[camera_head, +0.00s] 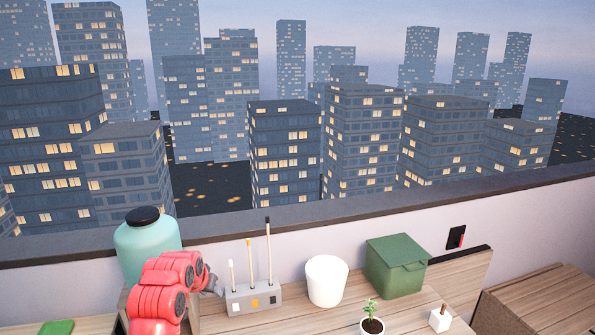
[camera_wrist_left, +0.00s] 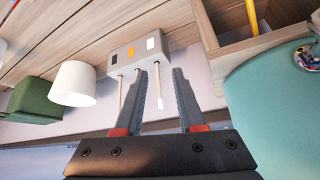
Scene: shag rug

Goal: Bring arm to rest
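My left arm, red, comes in from the lower left in the head view. Its gripper (camera_head: 216,286) is just left of a grey holder (camera_head: 253,299) with several upright sticks of different heights. In the left wrist view, which looks upside down, the left gripper (camera_wrist_left: 168,69) has its fingers apart. A white-tipped stick (camera_wrist_left: 159,88) shows in the gap between them. I cannot tell its distance from the fingers, and nothing looks gripped. The holder (camera_wrist_left: 137,52) is just beyond the fingertips. My right gripper is in neither view.
A teal jar (camera_head: 146,245) with a dark lid stands behind my left arm. A wall with a dark ledge closes the back.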

